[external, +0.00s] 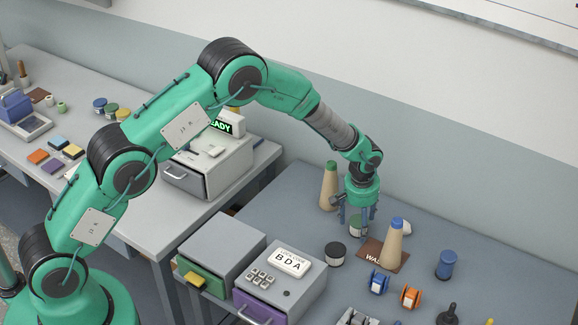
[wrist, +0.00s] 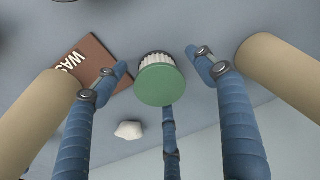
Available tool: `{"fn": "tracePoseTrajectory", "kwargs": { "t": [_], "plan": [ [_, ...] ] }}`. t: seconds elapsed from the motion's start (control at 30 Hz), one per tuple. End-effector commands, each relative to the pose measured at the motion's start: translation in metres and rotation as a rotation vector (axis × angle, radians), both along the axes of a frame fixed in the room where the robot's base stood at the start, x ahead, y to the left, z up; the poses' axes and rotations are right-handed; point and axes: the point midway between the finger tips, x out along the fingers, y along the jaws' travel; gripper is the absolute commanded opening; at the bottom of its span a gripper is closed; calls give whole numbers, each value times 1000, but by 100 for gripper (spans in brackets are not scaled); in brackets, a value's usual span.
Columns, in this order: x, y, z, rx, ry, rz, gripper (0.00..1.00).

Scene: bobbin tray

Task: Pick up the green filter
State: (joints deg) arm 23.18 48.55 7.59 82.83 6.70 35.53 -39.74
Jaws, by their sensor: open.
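The green filter (wrist: 160,85) is a short round piece with a green top and a white pleated side, standing on the table in the wrist view. My gripper (wrist: 158,78) has blue fingers, which are open and spread around the filter, with gaps visible at its left and right. A third finger reaches up from below in the picture and its tip is hidden behind the filter. In the external view my gripper (external: 354,222) points down over the filter (external: 357,226), which is partly covered by the fingers.
Tan cones stand close on both sides: a green-topped one (external: 329,187) and a blue-topped one (external: 392,245). A brown mat (wrist: 100,68) with lettering and a white lump (wrist: 129,130) lie nearby.

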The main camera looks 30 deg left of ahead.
Motion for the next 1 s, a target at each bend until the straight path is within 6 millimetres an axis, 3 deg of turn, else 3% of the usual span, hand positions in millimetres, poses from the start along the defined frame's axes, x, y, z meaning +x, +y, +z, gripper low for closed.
{"fn": "tracePoseTrajectory", "kwargs": {
  "t": [0.53, 0.8, 1.0],
  "plan": [
    [0, 0, 0, 0, 0, 0, 70],
    [0, 0, 0, 0, 0, 0, 20],
    [0, 0, 0, 0, -1, 0, 20]
  ]
}}
